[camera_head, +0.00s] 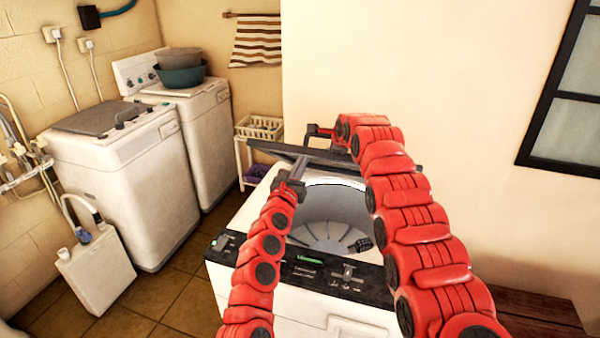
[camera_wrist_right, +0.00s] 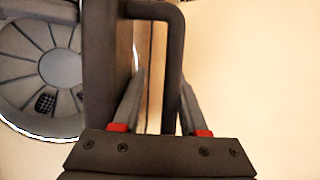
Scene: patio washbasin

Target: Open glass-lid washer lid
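The washer (camera_head: 350,318) stands in the middle of the head view with its round drum (camera_head: 330,215) uncovered. Its dark-framed lid (camera_head: 262,146) is raised and shows nearly edge-on above the drum's far side. My right gripper (camera_wrist_right: 163,80) is open, with the lid's dark bar handle (camera_wrist_right: 171,60) between its fingers; a gap shows beside the left finger. In the head view my right arm hides the lid's right part. My left gripper (camera_head: 292,178) is just below the lid's left part, over the drum's left edge. Its fingers are too small to read, and contact is unclear.
Two other white washers (camera_head: 150,195) stand at the left, the rear one with stacked basins (camera_head: 180,75) on top. A white container (camera_head: 97,270) is on the floor. A basket shelf (camera_head: 258,128) stands behind the washer, and a wooden bench (camera_head: 540,310) at lower right.

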